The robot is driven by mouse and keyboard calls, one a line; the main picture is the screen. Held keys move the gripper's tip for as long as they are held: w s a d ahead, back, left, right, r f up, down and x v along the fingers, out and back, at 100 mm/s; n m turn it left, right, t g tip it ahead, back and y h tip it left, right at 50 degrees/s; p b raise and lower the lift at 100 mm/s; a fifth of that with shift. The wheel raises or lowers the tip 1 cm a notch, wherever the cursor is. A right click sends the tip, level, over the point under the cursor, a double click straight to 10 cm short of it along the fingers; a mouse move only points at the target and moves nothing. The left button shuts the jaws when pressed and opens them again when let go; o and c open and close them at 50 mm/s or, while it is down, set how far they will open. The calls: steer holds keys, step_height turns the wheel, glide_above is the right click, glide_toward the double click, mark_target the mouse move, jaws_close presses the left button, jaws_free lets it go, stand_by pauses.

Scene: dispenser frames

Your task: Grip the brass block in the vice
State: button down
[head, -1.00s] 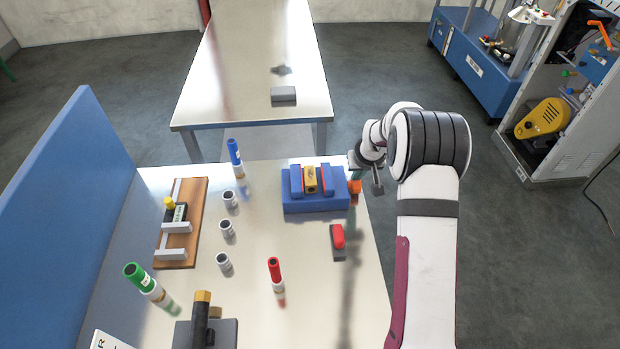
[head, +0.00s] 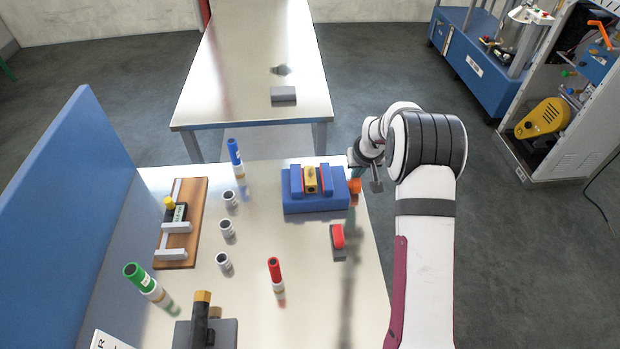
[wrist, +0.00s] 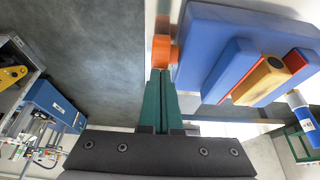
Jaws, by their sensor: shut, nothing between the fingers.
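The blue vice (head: 318,205) stands at the far right of the near table. The brass block (head: 310,181) sits between its two upright blue jaws, which have red-orange linings. In the wrist view the block (wrist: 262,82) lies between the jaws (wrist: 232,72); I cannot tell whether both linings touch it. An orange knob (head: 354,186) is at the vice's right side. It also shows in the wrist view (wrist: 163,50). My gripper (wrist: 160,72) has its green fingers together and empty, with the tips at or very close to the knob; contact is unclear.
A red-topped grey piece (head: 338,240) lies in front of the vice. A blue-topped marker (head: 235,158), small grey cups (head: 227,228) and a red-topped marker (head: 275,272) stand to the left. A wooden fixture (head: 182,225) is farther left. Clear tabletop lies between them.

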steer(key=shift+w, duration=0.6)
stand_by(0.7)
stand_by(0.3)
steer(key=shift+r, duration=0.75)
steer(key=shift+s, duration=1.05)
steer(key=shift+f, duration=0.8)
steer(key=shift+w+f, duration=0.15)
steer(key=shift+w, duration=1.15)
stand_by(0.8)
